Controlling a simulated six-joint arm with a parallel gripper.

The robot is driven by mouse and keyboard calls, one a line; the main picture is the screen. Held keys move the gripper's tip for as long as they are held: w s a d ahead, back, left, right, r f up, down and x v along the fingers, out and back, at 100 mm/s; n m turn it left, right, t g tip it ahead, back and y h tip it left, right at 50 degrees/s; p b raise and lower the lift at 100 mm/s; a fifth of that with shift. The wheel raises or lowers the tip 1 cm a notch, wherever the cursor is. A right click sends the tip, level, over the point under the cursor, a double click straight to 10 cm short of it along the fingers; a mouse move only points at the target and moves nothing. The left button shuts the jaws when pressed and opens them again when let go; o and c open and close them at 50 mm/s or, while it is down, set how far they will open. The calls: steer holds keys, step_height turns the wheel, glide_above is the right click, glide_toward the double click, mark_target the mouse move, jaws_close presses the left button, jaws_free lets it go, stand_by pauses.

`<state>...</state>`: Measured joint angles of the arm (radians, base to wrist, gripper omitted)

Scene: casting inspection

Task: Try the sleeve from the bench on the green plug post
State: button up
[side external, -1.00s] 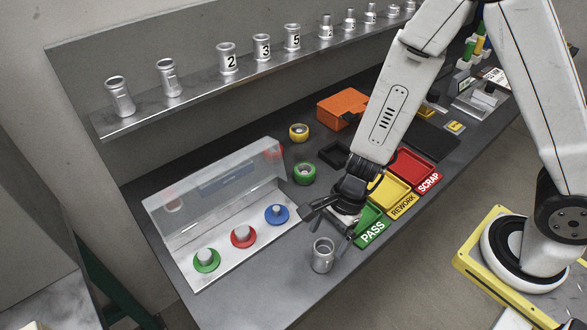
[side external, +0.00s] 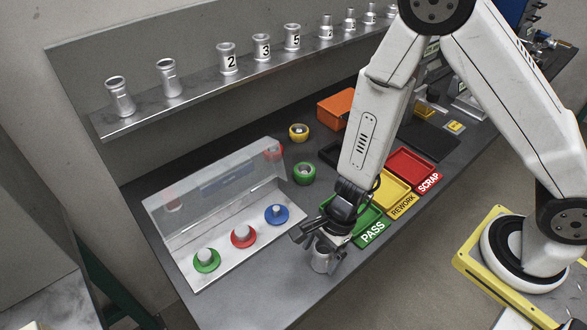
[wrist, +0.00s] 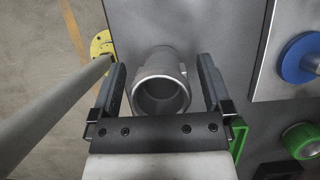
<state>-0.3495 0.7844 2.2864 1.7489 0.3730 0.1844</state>
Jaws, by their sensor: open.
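The sleeve (side external: 321,258) is a plain grey metal tube standing upright on the bench near its front edge. In the wrist view the sleeve (wrist: 161,95) stands between the two fingers with its open mouth facing the camera. My gripper (side external: 307,243) is open, with its fingers at the upper part of the sleeve; in the wrist view the fingers (wrist: 163,85) show gaps to the sleeve on both sides. The green plug post (side external: 206,257) is a grey post on a green round base, at the left of the white board, left of the gripper.
Red (side external: 243,234) and blue (side external: 276,213) plug posts share the board, with a clear raised cover (side external: 215,195) behind. The green PASS tray (side external: 369,229) is close right of the gripper. Several sleeves line the shelf (side external: 190,98).

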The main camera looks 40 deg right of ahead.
stand_by(0.3)
jaws_close()
steer(key=shift+r, duration=0.2)
steer(key=shift+r, duration=4.85)
steer(key=shift+w+a, duration=0.1)
steer(key=w+a, duration=1.6)
steer(key=a, duration=0.3)
steer(key=shift+w+a+r, duration=0.2)
steer(key=shift+w+a, duration=0.05)
steer(key=shift+a, duration=0.1)
